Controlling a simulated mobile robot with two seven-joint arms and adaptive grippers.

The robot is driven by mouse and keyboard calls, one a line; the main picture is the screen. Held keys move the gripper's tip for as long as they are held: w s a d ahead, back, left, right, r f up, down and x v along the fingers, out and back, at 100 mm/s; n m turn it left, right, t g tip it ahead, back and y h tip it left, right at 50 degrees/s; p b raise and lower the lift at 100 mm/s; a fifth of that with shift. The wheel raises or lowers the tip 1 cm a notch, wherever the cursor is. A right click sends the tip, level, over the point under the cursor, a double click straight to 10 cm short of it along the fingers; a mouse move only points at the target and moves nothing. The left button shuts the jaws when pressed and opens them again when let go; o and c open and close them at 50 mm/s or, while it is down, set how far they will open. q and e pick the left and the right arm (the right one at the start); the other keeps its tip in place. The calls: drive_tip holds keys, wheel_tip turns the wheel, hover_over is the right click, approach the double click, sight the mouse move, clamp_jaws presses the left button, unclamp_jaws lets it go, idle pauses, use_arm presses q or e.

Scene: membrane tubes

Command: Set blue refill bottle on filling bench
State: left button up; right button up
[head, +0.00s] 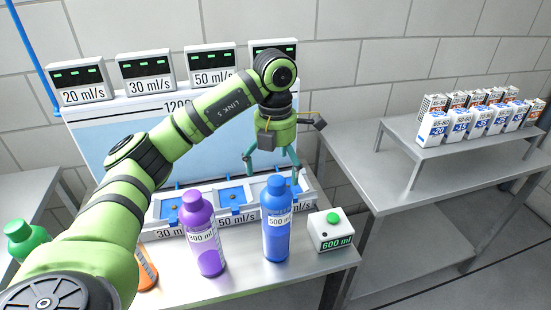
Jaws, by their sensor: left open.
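The blue refill bottle (276,222) stands upright on the steel filling bench (230,283), towards its right side. Its label reads 500 ml. My left gripper (272,170) is above and behind the bottle's cap, with its teal fingers spread and pointing down. It appears empty. The bottle's cap hides part of the space between the fingers. My right gripper does not show.
A purple bottle (203,237) stands left of the blue one, and a box with a green button (331,231) stands right. Blue trays (233,193) lie behind. A green bottle (22,240) is far left. Small cartons (467,122) stand on a raised shelf at right.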

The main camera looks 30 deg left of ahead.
use_arm(q)
drive_tip(key=shift+r, duration=1.9)
